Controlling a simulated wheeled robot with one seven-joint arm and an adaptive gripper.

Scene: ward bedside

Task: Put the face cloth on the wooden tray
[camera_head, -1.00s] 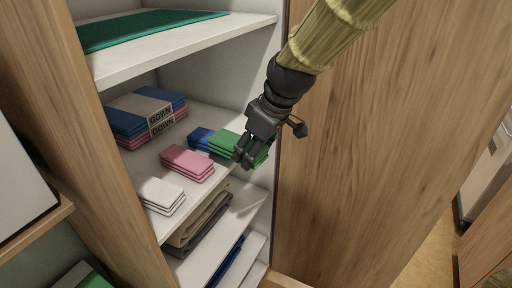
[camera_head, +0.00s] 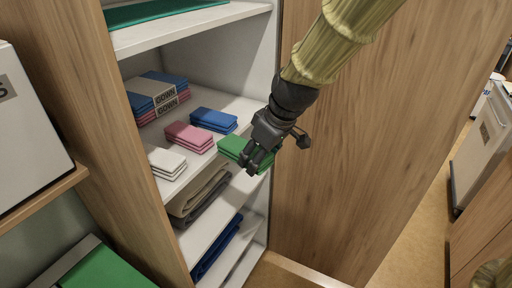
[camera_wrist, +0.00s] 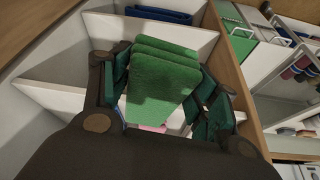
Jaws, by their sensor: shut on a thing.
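A folded green cloth (camera_head: 232,146) is held by my gripper (camera_head: 250,166) at the front of the cabinet's middle shelf. In the wrist view the layered green cloth (camera_wrist: 165,75) lies between the dark finger pads (camera_wrist: 160,95), which press on its two sides. My gripper is shut on it. The fingers hide part of the cloth in the head view, and I cannot tell its exact height over the shelf edge. I cannot make out the wooden tray in either view.
On the middle shelf (camera_head: 236,103) are a blue cloth stack (camera_head: 213,119), a pink stack (camera_head: 189,137), a white stack (camera_head: 166,161) and banded gowns (camera_head: 157,95). Brown and grey textiles (camera_head: 200,192) lie below. A wooden door (camera_head: 350,170) stands close right of my gripper.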

